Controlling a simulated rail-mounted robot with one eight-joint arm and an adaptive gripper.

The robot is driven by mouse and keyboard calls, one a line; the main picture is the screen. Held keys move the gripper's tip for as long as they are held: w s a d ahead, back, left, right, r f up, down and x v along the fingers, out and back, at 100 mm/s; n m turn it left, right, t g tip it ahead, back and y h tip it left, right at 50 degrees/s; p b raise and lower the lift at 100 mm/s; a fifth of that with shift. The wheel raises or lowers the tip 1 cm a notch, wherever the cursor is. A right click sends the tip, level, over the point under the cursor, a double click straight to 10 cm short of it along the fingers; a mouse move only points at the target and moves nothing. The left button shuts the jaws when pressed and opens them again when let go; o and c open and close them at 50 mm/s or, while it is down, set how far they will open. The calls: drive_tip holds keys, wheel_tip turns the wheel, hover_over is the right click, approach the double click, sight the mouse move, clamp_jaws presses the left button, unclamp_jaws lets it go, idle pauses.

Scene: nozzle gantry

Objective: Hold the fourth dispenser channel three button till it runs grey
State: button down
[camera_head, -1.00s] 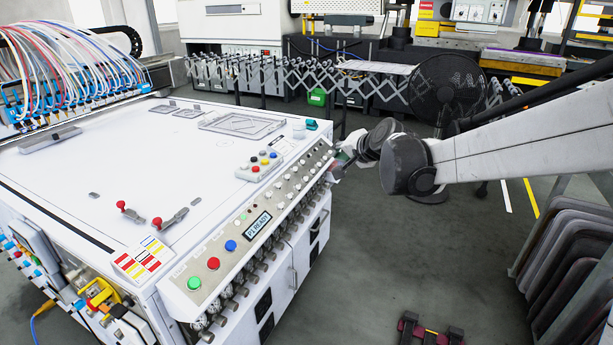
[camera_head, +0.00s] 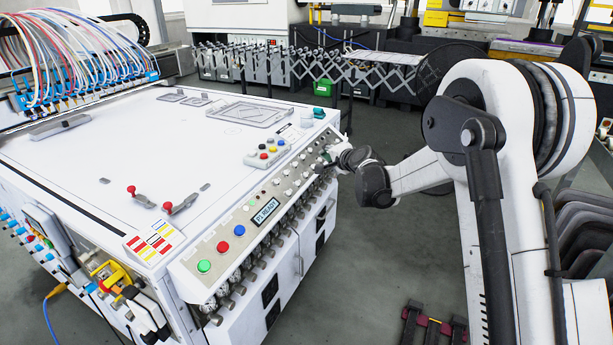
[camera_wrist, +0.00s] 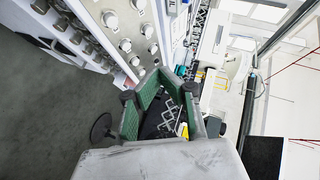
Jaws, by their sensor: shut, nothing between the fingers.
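The control panel (camera_head: 245,220) runs along the near right edge of the white machine. It carries rows of round pale buttons or knobs (camera_head: 289,181), with a small display (camera_head: 265,211) that seems to read "P1 READY". Their labels are too small to tell, so I cannot pick out the fourth dispenser's channel three button. My gripper (camera_head: 328,158) is at the panel's far end, shut and empty. In the wrist view the green-padded gripper (camera_wrist: 164,78) is beside the panel's round knobs (camera_wrist: 125,45). I cannot tell whether it touches any. Part of the panel's far end is hidden behind my gripper.
Green (camera_head: 204,266), red (camera_head: 222,246) and blue (camera_head: 239,230) buttons sit at the near end. A small button box (camera_head: 268,153) and red-tipped clamps (camera_head: 180,204) lie on the machine top. The floor right of the machine is mostly clear.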

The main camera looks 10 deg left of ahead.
sight(305, 175)
drive_tip(key=shift+f, duration=0.1)
idle(0.3)
drive_tip(key=shift+w+a+f+b, duration=0.3)
drive_tip(key=shift+a+f+b, duration=0.4)
drive_tip(key=shift+f, duration=0.5)
drive_tip(key=shift+w+a+f+b, duration=0.35)
drive_tip(key=shift+a+f, duration=0.5)
drive_tip(key=shift+f, duration=0.3)
drive_tip(key=shift+w+a+f+b, duration=0.25)
drive_tip(key=shift+a+f+b, duration=0.45)
drive_tip(key=shift+f, duration=0.5)
drive_tip(key=shift+a, duration=0.15)
drive_tip(key=shift+w+a+f, duration=0.1)
drive_tip(key=shift+a+f, duration=0.05)
drive_tip(key=shift+f, duration=0.15)
drive_tip(key=shift+a+f+b, duration=0.3)
drive_tip(key=shift+f+b, duration=0.15)
drive_tip(key=shift+b, duration=0.15)
idle(3.0)
